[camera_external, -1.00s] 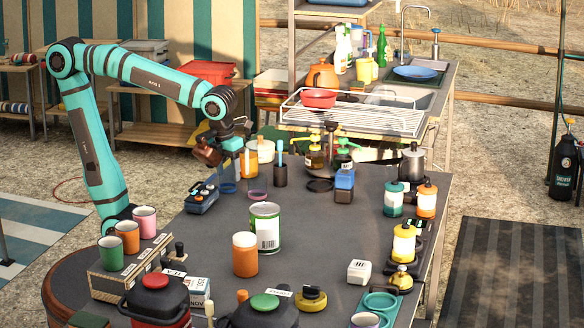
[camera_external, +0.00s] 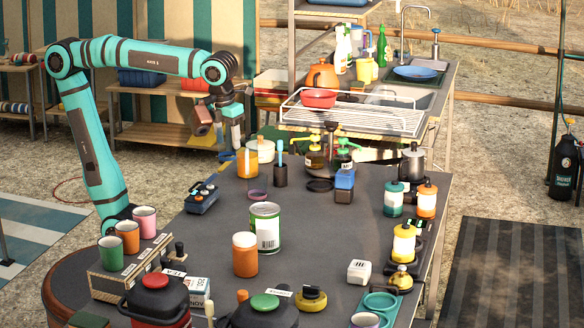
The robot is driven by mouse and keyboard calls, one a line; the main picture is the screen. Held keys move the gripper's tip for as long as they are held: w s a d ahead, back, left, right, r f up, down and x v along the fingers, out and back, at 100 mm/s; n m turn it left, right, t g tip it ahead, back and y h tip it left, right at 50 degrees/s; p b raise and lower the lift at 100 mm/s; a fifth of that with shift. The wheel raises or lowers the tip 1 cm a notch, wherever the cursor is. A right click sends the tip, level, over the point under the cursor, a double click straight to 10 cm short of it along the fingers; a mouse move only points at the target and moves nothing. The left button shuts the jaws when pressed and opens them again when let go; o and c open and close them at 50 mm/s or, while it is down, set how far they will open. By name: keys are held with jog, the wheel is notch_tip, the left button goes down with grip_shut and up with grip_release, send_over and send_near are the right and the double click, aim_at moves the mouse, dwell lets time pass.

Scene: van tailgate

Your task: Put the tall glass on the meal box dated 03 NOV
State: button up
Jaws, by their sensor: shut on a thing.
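My gripper (camera_external: 236,128) is shut above the far left part of the grey table, left of the orange jar. It holds what looks like the tall glass, which is clear and hard to see. A blue band (camera_external: 225,157) shows at its lower end, clear of the table top. A small white and blue box (camera_external: 199,291) at the front left carries a label with "NOV". Its number is too small to read surely, and the red-lidded pot partly hides it.
The orange jar (camera_external: 246,162), a purple-rimmed glass (camera_external: 257,195) and a dark control box (camera_external: 203,198) stand near my gripper. A large can (camera_external: 265,228), an orange canister (camera_external: 245,254), a mug rack (camera_external: 128,262) and a red-lidded pot (camera_external: 156,299) stand nearer the front.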

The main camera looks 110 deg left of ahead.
jog(key=w+d+r+m, duration=0.2)
jog(key=w+d+r, duration=0.2)
jog(key=w+d, duration=0.65)
jog(key=m, duration=0.7)
send_over(195, 284)
jog(key=shift+t+h, duration=0.3)
jog(key=shift+t, duration=0.1)
jog(key=shift+f, duration=4.65)
jog(key=shift+f, duration=0.15)
jog(key=o, duration=1)
